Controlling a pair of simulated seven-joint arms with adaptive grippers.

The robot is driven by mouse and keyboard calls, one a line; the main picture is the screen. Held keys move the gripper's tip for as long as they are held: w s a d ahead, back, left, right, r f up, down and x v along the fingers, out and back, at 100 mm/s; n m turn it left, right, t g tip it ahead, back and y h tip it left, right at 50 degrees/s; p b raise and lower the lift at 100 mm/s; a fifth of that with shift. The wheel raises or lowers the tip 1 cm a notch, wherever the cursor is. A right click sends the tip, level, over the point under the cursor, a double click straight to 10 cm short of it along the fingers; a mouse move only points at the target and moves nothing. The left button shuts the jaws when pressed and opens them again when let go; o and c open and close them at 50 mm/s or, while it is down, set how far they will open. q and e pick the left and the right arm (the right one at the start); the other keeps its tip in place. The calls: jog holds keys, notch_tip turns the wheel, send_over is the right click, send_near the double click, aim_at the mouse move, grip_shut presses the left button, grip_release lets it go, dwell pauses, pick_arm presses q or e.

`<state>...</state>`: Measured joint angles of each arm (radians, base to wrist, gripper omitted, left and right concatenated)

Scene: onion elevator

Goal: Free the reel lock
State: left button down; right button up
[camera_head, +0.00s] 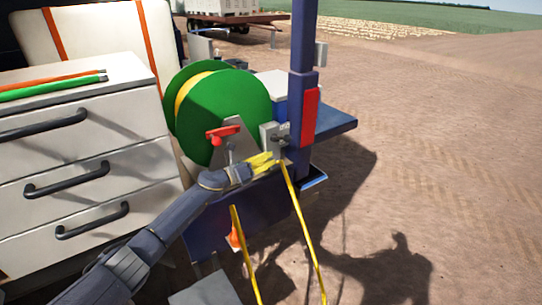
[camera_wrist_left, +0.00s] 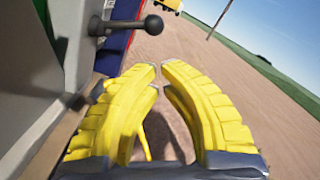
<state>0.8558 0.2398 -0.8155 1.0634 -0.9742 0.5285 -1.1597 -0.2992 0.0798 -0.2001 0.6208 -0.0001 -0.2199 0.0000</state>
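A green reel (camera_head: 228,100) with a yellow band of cable stands beside the drawers in the head view. A red handle (camera_head: 222,133) is on the grey bracket at its front. To its right is a grey block (camera_head: 268,138) on the blue post. A lever with a black ball knob (camera_wrist_left: 153,25) shows in the left wrist view, ahead of my left gripper (camera_wrist_left: 160,72). Its yellow fingers have a gap between them and hold nothing visible. In the head view my left gripper (camera_head: 264,161) is just below the grey block. Which part is the reel lock is unclear. My right gripper is out of view.
White drawers (camera_head: 75,150) with dark handles stand left, with green and orange rods (camera_head: 52,88) on top. Yellow cable (camera_head: 303,228) hangs below the gripper. A blue post (camera_head: 303,75) with a red panel (camera_head: 310,115) rises at right. Open dirt ground lies beyond.

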pick_arm(q)
jog(key=shift+s+a, duration=0.35)
jog(key=shift+a, duration=0.05)
